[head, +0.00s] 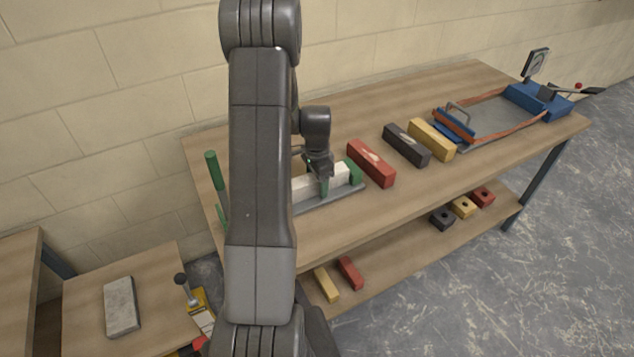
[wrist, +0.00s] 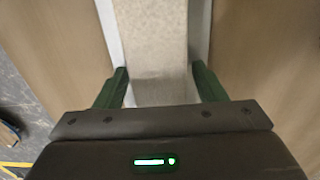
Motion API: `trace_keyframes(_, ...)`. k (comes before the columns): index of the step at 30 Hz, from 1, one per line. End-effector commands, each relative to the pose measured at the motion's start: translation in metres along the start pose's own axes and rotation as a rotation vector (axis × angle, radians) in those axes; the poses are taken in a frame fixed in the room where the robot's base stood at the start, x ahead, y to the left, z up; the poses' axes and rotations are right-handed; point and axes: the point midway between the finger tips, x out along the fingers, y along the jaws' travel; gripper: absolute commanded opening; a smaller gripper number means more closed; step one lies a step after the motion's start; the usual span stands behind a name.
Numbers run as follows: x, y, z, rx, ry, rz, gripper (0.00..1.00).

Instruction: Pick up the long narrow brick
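A long narrow pale brick (head: 341,181) lies in a grey metal tray (head: 345,197) on the workbench, with a green block (head: 355,171) at its far end. My gripper (head: 322,184) is over the brick, pointing down. In the wrist view the brick (wrist: 152,50) runs between the two green fingers of my gripper (wrist: 160,75), one finger on each side. A thin pale gap shows between the brick and each finger, so the gripper looks open around it. My arm hides the near end of the brick and tray in the head view.
Red (head: 371,163), dark (head: 406,145) and yellow (head: 431,139) bricks lie to the right on the bench. Beyond them is a blue-ended frame (head: 540,101) with a dial. A green post (head: 214,170) stands at the left. Several small blocks lie on the lower shelf (head: 400,247).

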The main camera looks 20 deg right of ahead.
Motion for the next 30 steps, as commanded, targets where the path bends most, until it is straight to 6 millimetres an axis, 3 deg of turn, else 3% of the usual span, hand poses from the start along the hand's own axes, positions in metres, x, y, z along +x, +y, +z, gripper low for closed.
trace_keyframes(2, 0.0, 0.0, 0.0, 0.0, 0.0, 0.0, 0.48)
trace_keyframes(9, 0.0, 0.0, 0.0, 0.0, 0.0, 0.0, 0.01)
trace_keyframes(22, -0.008, -0.001, -0.001, 0.0, 0.002, -0.003, 0.0)
trace_keyframes(30, -0.041, -0.001, -0.001, 0.0, 0.003, -0.004, 0.0)
